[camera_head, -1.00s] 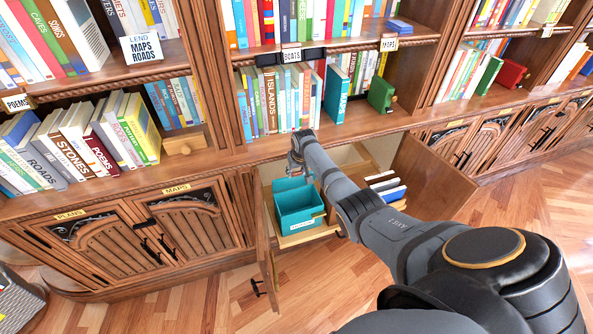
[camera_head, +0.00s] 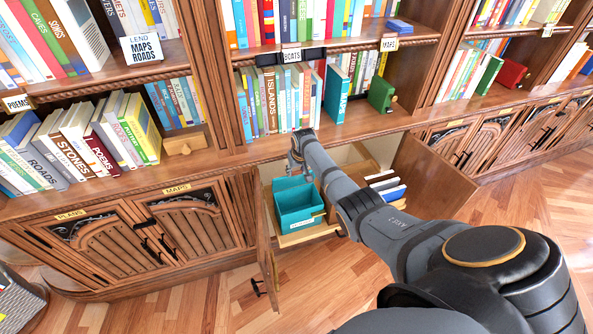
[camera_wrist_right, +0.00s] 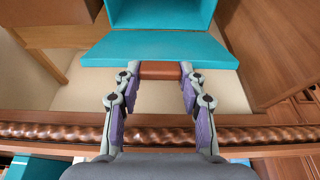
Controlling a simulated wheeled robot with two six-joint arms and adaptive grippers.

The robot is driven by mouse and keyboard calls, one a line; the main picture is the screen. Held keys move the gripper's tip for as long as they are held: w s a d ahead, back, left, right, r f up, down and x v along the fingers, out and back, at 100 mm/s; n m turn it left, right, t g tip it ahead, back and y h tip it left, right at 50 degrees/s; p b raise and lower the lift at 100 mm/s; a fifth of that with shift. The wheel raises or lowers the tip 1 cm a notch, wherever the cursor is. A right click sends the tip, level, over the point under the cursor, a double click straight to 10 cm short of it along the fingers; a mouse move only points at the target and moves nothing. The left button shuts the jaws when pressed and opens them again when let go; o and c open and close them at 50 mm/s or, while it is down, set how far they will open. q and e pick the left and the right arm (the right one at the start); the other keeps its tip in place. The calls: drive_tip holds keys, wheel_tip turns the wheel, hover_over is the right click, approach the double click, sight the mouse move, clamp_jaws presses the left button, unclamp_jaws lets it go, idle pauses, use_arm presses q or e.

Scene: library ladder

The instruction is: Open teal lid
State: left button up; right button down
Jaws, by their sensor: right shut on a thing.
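The teal box (camera_head: 300,213) sits on a pull-out shelf inside the open cabinet, with a label on its front. Its teal lid (camera_head: 289,183) is raised at the back of the box, leaving the dark inside showing. In the right wrist view the lid (camera_wrist_right: 160,49) spans the space just ahead of the fingers, and the box (camera_wrist_right: 160,14) is beyond it. My right gripper (camera_wrist_right: 160,82) is shut on the lid's brown handle (camera_wrist_right: 160,70), which lies between its fingertips. In the head view my right arm partly hides this gripper. My left gripper is not in view.
Cabinet doors stand open on the left (camera_head: 267,255) and right (camera_head: 433,178) of the box. Books (camera_head: 385,186) lie to its right inside the cabinet. The counter edge (camera_wrist_right: 50,132) runs close under my right gripper. The wooden floor in front is clear.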

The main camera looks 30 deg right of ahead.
drive_tip(key=shift+w+r, duration=0.15)
drive_tip(key=shift+r, duration=0.05)
drive_tip(key=c, duration=1)
unclamp_jaws()
drive_tip(key=shift+o, duration=1.2)
drive_tip(key=shift+f, duration=0.1)
drive_tip(key=v, duration=1.2)
drive_tip(key=shift+a, duration=0.1)
